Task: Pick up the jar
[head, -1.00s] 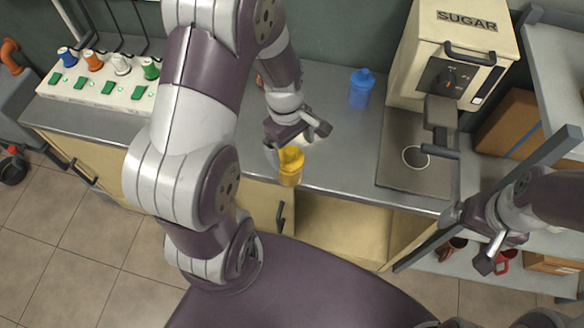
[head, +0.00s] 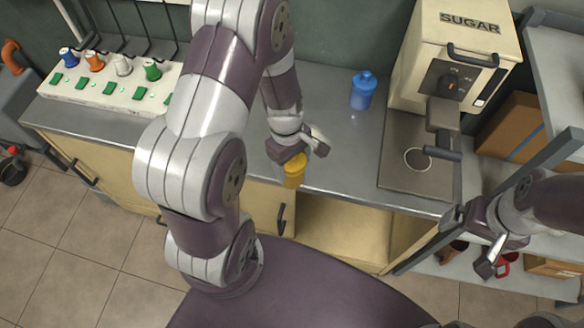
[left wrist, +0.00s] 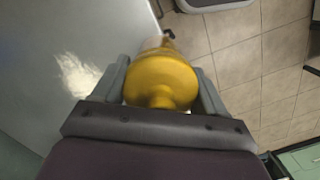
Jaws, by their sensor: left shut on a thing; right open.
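A yellow jar (head: 294,171) is at the front edge of the counter in the head view. My left gripper (head: 292,160) is shut on the jar near its top. In the left wrist view the yellow jar (left wrist: 161,78) sits between the two fingers of my left gripper (left wrist: 162,85). I cannot tell whether the jar touches the counter. A blue jar (head: 363,92) with a lid stands upright on the counter, to the right of and behind the left gripper. My right gripper (head: 487,262) is open and empty at the right, near the shelf.
The sugar machine (head: 455,60) stands at the back right of the counter (head: 335,130). A panel with coloured spools and green switches (head: 110,88) is at the left. A shelf unit (head: 560,90) with a cardboard box is at the right. The counter around the blue jar is clear.

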